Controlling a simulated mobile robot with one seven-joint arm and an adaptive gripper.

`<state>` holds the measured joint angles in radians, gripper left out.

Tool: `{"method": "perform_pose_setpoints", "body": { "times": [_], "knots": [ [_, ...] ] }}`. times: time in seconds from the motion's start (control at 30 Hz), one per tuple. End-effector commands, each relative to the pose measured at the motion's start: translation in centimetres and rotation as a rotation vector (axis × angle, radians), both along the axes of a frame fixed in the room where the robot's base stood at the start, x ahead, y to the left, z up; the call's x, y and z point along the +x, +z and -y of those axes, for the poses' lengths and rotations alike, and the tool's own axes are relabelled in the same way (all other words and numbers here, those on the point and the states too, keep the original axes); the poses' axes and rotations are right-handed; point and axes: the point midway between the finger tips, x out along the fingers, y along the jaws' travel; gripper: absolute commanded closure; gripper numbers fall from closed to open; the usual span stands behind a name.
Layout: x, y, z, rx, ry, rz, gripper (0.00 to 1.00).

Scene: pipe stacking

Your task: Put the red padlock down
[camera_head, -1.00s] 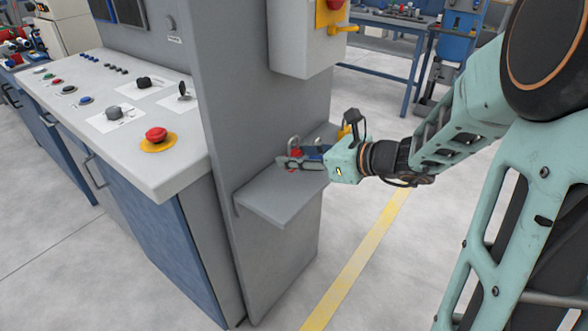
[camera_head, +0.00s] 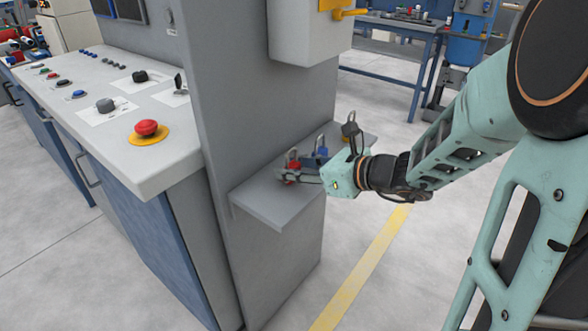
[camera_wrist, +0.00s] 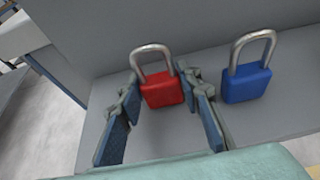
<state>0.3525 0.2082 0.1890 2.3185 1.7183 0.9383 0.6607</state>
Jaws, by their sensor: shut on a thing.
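The red padlock (camera_wrist: 162,89) is between the two fingers of my gripper (camera_wrist: 165,97) in the wrist view, upright with its silver shackle up. My gripper is shut on it. In the head view, my gripper (camera_head: 298,175) is at the grey shelf (camera_head: 270,203), and the red padlock (camera_head: 293,166) shows just behind the fingers. I cannot tell whether its base touches the shelf. The blue padlock (camera_wrist: 247,82) stands upright to its right on the shelf, apart from my fingers.
The grey panel wall rises behind the shelf. A console with a red button (camera_head: 147,127) is at the left. The shelf's near end is bare.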

Motion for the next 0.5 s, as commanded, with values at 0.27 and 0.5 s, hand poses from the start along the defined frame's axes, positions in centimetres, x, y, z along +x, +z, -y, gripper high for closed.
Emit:
{"method": "perform_pose_setpoints", "body": {
  "times": [0.27, 0.5],
  "knots": [
    [0.01, -0.34, 0.00, 0.000, 0.000, 0.000, 0.55],
    [0.00, -0.33, 0.01, 0.000, 0.000, 0.000, 0.50]
  ]
}}
